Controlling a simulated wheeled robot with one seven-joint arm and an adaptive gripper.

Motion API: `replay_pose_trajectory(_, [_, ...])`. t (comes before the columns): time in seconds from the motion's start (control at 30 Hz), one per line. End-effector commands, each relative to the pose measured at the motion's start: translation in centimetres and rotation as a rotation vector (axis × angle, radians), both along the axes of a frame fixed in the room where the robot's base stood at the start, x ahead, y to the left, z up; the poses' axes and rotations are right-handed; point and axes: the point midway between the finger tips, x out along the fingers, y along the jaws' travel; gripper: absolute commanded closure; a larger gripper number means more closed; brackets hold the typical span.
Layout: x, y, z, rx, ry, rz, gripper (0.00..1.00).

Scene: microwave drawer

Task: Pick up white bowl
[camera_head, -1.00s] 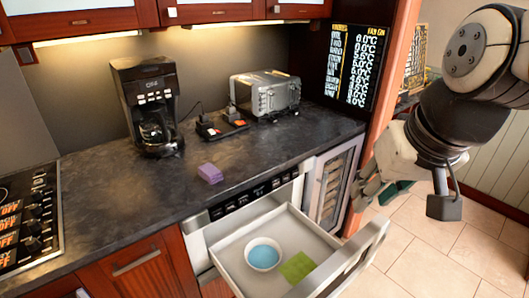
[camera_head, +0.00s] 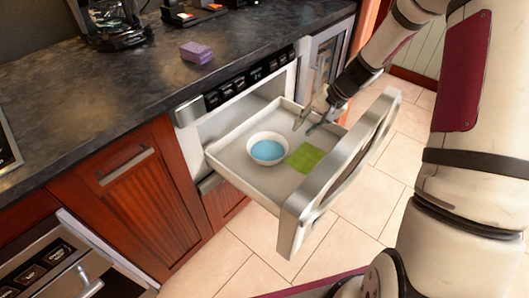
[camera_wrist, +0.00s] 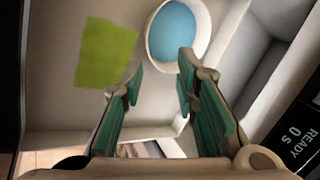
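The white bowl (camera_head: 267,148), with a blue inside, sits upright in the open microwave drawer (camera_head: 240,178). A green square (camera_head: 304,157) lies flat on the drawer floor to its right. My gripper (camera_head: 313,117) is at the right rear of the drawer, apart from the bowl. In the wrist view my gripper (camera_wrist: 160,82) is open, with green-padded fingers spread and nothing between them. There the bowl (camera_wrist: 151,40) shows at the top, beyond the right fingertip, and the green square (camera_wrist: 106,52) lies to the left.
The drawer front with its handle (camera_head: 335,165) stands out over the tiled floor. The counter (camera_head: 90,95) above holds a purple sponge (camera_head: 197,53) and a coffee maker (camera_head: 110,20). The control panel (camera_head: 250,78) is just above the drawer opening.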

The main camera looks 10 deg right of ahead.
Motion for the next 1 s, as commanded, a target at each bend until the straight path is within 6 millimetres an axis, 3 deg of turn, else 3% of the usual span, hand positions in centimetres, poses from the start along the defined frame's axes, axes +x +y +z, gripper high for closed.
replay_pose_trajectory(0.03, [0.3,-0.2,-1.3,0.01,0.005,-0.01,0.72])
replay_pose_trajectory(0.17, [0.7,-0.1,-2.7,0.019,0.007,-0.022,0.72])
replay_pose_trajectory(0.5, [2.2,2.3,-8.0,0.019,0.009,-0.021,0.72])
replay_pose_trajectory(0.87, [2.8,3.3,-10.2,0.018,0.007,-0.021,0.72])
replay_pose_trajectory(1.0, [3.1,3.7,-11.9,0.019,0.009,-0.021,0.72])
